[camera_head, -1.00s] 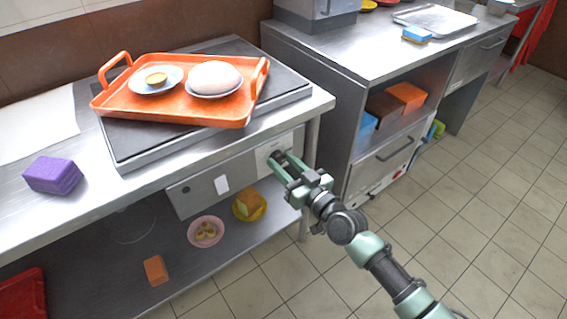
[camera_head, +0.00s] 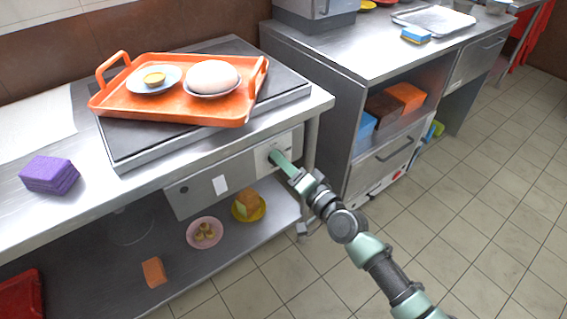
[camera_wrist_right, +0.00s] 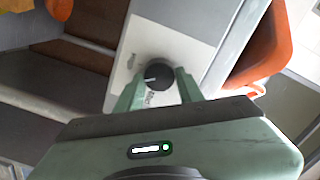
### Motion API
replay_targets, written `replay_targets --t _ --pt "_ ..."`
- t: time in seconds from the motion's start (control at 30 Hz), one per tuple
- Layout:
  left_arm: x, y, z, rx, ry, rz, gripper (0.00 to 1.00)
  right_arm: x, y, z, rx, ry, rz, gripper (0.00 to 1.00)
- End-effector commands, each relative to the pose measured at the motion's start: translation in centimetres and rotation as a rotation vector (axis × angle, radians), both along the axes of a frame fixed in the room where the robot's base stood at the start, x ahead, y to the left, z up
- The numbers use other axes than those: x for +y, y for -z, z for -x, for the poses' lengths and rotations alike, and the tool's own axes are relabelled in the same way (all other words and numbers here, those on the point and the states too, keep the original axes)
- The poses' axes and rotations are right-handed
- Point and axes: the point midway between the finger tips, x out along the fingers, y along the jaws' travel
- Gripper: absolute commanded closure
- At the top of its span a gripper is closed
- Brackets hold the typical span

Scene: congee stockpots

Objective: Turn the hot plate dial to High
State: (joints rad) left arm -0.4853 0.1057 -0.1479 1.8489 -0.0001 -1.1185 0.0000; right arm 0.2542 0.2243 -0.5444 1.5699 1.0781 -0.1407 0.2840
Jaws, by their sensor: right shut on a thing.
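The hot plate dial is a round black knob (camera_wrist_right: 160,80) on a pale panel, with a white pointer line towards the left of the wrist view. Small lettering beside it is too blurred to read. My right gripper (camera_head: 275,158) reaches the right end of the front control panel (camera_head: 215,184). In the wrist view its two green fingers (camera_wrist_right: 157,86) are shut on the dial, one on each side. In the head view the fingers mostly hide the dial. The dark hot plate (camera_head: 125,143) lies on the counter above. My left gripper is not in view.
An orange tray (camera_head: 170,113) with an egg-like item on a plate (camera_head: 213,77) and a small bowl sits on the hot plate. A purple sponge (camera_head: 49,175) lies to the left. A lower shelf (camera_head: 185,262) holds food plates. A metal cabinet (camera_head: 325,110) stands right.

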Motion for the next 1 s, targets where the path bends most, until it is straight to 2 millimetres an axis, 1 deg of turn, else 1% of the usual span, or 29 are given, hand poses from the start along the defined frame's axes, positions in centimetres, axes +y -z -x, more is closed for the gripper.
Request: replay_targets --t 0.2,0.5,0.73,1.0 --pt "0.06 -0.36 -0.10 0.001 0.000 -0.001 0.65 -0.04 0.18 0.01 0.119 0.001 -0.162 1.00" --pt "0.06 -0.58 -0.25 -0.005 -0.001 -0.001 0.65 -0.09 0.25 -0.02 0.246 0.001 -0.335 1.00" --pt "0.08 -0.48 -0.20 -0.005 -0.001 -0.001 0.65 -0.09 0.27 -0.04 0.301 0.001 -0.413 1.00" --pt "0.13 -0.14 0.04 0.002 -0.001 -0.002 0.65 -0.10 0.31 -0.02 0.325 0.001 -0.445 1.00"
